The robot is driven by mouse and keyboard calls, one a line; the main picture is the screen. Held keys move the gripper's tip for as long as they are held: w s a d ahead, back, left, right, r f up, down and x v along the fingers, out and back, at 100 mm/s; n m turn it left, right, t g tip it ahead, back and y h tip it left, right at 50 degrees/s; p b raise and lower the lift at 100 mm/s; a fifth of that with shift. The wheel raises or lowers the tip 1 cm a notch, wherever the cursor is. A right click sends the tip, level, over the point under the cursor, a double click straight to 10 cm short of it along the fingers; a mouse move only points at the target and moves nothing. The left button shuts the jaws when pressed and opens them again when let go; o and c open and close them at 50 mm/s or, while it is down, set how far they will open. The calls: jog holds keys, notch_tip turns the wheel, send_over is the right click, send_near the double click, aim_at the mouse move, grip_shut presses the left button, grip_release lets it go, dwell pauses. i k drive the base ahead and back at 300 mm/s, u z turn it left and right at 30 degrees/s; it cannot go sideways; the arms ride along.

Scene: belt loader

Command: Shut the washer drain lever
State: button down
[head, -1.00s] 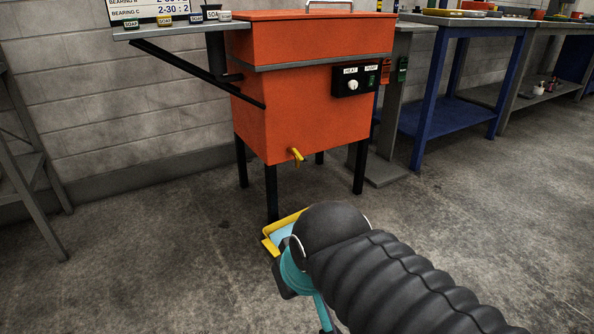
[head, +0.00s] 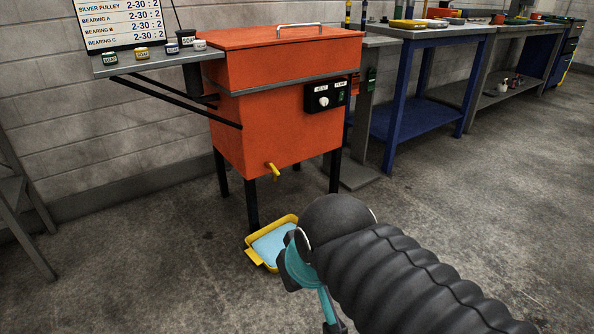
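The washer is an orange cabinet (head: 270,125) on dark legs, against the back wall. Its drain lever (head: 272,169) is a small yellow handle low on the front, tilted down to the right. It is too small to tell whether the valve is open or shut. A yellow tray (head: 256,260) stands on the floor below it with pale blue liquid inside. My arm, with a black ribbed sleeve and teal links, fills the lower right and is apart from the lever in the picture. I cannot make out my gripper's fingers.
A grey shelf (head: 145,66) with small soap jars sticks out at the washer's left. A black control box (head: 325,95) is on the washer's front. A blue bench (head: 420,120) stands to the right. A grey frame (head: 15,205) is at far left. Open concrete floor lies in front.

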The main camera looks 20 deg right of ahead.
aim_at(271, 165)
jog(key=z, duration=0.9)
jog(key=k, duration=1.15)
jog(key=z, duration=0.9)
jog(key=i, duration=2.75)
jog(key=u, duration=0.9)
jog(key=i, duration=1)
jog(key=u, duration=1.8)
jog(key=i, duration=0.65)
jog(key=u, duration=0.45)
